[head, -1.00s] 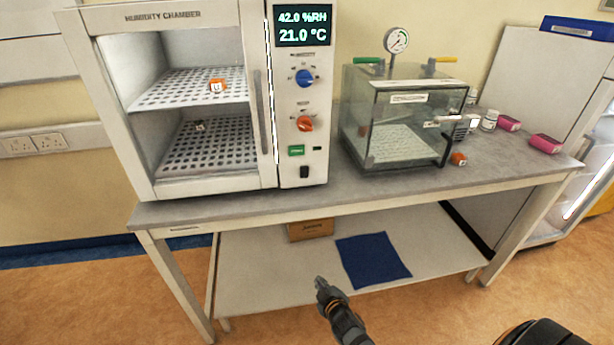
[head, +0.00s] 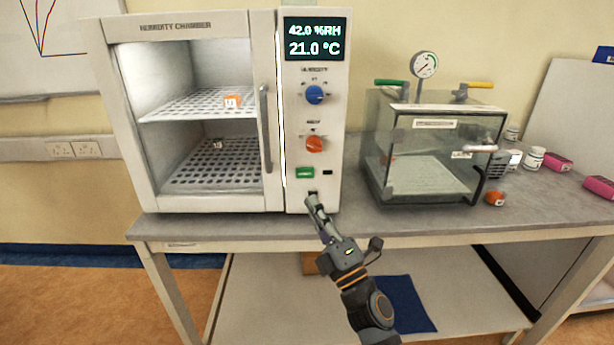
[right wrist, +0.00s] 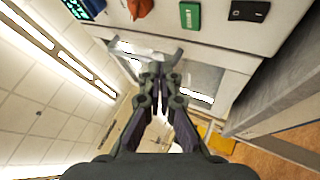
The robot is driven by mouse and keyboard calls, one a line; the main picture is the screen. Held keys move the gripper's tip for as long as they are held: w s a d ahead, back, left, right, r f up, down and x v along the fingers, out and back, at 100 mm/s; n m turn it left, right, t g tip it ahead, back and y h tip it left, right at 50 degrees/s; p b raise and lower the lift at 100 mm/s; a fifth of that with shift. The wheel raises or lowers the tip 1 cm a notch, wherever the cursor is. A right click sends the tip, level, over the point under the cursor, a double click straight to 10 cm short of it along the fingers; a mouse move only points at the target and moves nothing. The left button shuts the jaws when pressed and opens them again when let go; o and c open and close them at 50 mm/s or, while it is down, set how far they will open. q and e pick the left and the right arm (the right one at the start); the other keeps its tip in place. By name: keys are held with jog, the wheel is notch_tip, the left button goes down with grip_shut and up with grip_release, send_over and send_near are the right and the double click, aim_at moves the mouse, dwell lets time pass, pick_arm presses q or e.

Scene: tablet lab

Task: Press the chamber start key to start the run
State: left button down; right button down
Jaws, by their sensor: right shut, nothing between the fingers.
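The humidity chamber (head: 193,28) stands on the bench, its display (head: 315,39) reading 42.0 %RH and 21.0 °C. Below the blue knob (head: 314,95) and orange knob (head: 314,145) is a green key (head: 305,173); its label is too small to read. It also shows in the right wrist view (right wrist: 190,15). A black rocker switch (right wrist: 248,11) sits beyond it, partly hidden by my gripper in the head view. My right gripper (head: 312,203) is shut and empty, just below the green key at the panel's lower edge. Contact cannot be told. My left gripper is out of view.
A glass-fronted vacuum box (head: 425,150) with a gauge (head: 424,65) stands to the right on the bench (head: 365,222). An orange-capped vial (head: 495,198), white jars (head: 534,158) and pink boxes (head: 557,162) lie farther right. A blue cloth (head: 410,305) is on the lower shelf.

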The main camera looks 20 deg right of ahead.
aim_at(305, 173)
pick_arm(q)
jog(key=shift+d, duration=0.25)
pick_arm(e)
jog(key=n+y, duration=0.1)
jog(key=a+r+n+y, duration=0.1)
jog(key=shift+s+a+n, duration=0.25)
jog(key=shift+s+n, duration=0.05)
pick_arm(q)
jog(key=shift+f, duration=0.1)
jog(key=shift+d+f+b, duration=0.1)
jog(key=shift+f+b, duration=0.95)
jog(key=shift+b, duration=0.05)
pick_arm(e)
jog(key=w+d, duration=0.2)
jog(key=w, duration=0.6)
jog(key=shift+w+d, duration=0.25)
jog(key=shift+w, duration=0.05)
jog(key=shift+w, duration=0.1)
jog(key=shift+w+d, duration=0.1)
jog(key=shift+w, duration=0.2)
